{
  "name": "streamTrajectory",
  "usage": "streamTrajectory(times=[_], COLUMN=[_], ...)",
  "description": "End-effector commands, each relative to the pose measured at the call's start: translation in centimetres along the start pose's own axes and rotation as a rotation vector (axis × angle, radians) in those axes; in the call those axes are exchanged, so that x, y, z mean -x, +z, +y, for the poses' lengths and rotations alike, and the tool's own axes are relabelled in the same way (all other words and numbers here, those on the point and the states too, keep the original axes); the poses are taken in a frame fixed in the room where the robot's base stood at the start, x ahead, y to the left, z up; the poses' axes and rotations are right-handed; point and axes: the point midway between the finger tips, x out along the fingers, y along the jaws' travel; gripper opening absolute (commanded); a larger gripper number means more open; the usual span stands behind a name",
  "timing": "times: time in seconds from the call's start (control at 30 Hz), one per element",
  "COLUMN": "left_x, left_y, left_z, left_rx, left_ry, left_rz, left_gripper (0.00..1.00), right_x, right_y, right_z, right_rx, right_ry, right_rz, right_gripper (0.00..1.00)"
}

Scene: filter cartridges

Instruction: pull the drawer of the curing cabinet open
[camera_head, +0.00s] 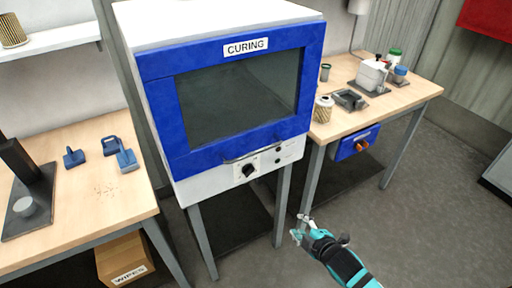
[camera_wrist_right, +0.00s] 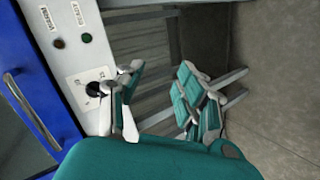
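The curing cabinet (camera_head: 220,90) stands on legs at the centre of the head view. Its blue front has a dark window and a "CURING" label. A thin handle (camera_head: 240,157) runs along the lower edge of the blue front, which looks closed. Below it is a white panel with a black knob (camera_head: 248,170). My right gripper (camera_head: 300,232) is below and right of the cabinet, apart from it. In the right wrist view my right gripper (camera_wrist_right: 165,92) has its fingers spread and empty, with the knob (camera_wrist_right: 94,89) behind one finger. My left gripper is out of view.
A left table (camera_head: 80,205) holds small blue parts and a dark stand. A right table (camera_head: 385,100) holds a cartridge, a grey tray and small containers, with a blue bin (camera_head: 346,150) below its top. A wipes box (camera_head: 124,262) is under the left table. Floor at right is clear.

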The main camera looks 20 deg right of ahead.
Motion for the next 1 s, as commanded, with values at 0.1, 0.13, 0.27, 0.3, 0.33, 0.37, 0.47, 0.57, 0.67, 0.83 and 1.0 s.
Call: streamTrajectory(times=[0.1,0.13,0.27,0.3,0.33,0.37,0.47,0.57,0.67,0.83,1.0], left_x=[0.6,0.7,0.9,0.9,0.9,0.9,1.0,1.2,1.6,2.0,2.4], left_y=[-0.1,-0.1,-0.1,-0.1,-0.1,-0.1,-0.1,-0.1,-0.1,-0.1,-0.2], left_z=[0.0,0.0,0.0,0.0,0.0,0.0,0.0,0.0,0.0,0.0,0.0], left_rx=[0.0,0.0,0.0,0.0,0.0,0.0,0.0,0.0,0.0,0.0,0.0], left_ry=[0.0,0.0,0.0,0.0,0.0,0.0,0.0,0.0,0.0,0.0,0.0], left_rz=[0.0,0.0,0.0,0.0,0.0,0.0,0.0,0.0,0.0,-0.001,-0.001], left_gripper=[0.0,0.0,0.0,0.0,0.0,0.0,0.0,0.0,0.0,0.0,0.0], right_x=[4.4,5.5,9.3,10.1,10.5,10.8,10.7,9.6,7.8,4.3,0.8], right_y=[-5.8,-7.0,-10.7,-11.4,-11.8,-12.1,-12.5,-12.8,-13.3,-14.3,-15.3], right_z=[8.4,9.9,14.1,14.7,15.1,15.4,15.9,16.3,16.8,17.8,18.7], right_rx=[0.203,0.246,0.377,0.402,0.414,0.424,0.437,0.434,0.433,0.432,0.431], right_ry=[0.143,0.172,0.268,0.286,0.296,0.304,0.314,0.315,0.315,0.314,0.314], right_rz=[0.105,0.124,0.18,0.19,0.195,0.199,0.203,0.201,0.202,0.201,0.202], right_gripper=[0.36,0.36,0.36,0.36,0.36,0.36,0.36,0.36,0.36,0.36,0.36])
